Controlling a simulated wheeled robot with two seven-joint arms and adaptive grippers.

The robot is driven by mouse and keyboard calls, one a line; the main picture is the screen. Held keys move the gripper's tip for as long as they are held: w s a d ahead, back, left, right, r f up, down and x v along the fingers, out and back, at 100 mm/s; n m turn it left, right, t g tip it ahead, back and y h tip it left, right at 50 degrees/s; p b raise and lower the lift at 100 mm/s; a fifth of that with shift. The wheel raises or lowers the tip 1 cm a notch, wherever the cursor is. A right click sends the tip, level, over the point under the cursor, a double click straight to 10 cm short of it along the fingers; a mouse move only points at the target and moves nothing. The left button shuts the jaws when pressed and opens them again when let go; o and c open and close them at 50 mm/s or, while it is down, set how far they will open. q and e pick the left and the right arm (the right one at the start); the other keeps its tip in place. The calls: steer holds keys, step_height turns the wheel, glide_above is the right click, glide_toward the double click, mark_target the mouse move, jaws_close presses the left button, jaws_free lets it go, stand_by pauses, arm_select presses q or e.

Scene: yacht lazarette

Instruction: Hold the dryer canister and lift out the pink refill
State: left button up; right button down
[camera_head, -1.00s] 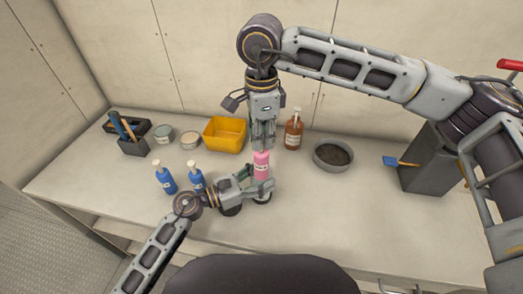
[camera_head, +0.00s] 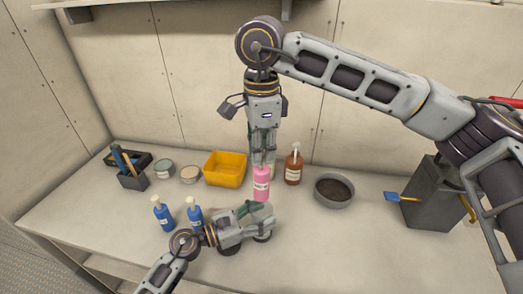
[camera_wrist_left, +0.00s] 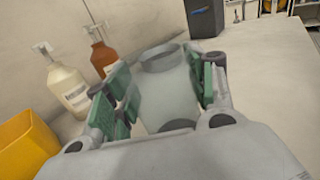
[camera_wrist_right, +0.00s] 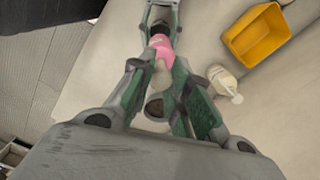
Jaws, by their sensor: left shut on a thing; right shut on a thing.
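The pink refill (camera_head: 261,184) hangs upright, with a pale label, below my right gripper (camera_head: 262,160). That gripper points down and is shut on its top. The refill's pink body also shows beyond the fingers in the right wrist view (camera_wrist_right: 160,48). My left gripper (camera_head: 255,220) is low over the counter, just below the refill, and shut on the dryer canister. In the left wrist view the canister (camera_wrist_left: 160,90) is a pale grey cylinder between the green pads, with its round mouth uncovered and no pink in it. In the head view it is mostly hidden by my left fingers.
Two blue bottles (camera_head: 195,215) stand left of my left gripper. A yellow bin (camera_head: 225,169), a brown bottle (camera_head: 293,165) and a grey bowl (camera_head: 334,190) stand behind. A pale pump bottle (camera_wrist_left: 68,88) stands near the brown one. The counter at front right is clear.

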arm_select(q)
steer(key=o, duration=1.3)
steer(key=shift+v, duration=5.95)
steer(key=shift+s+f, duration=0.1)
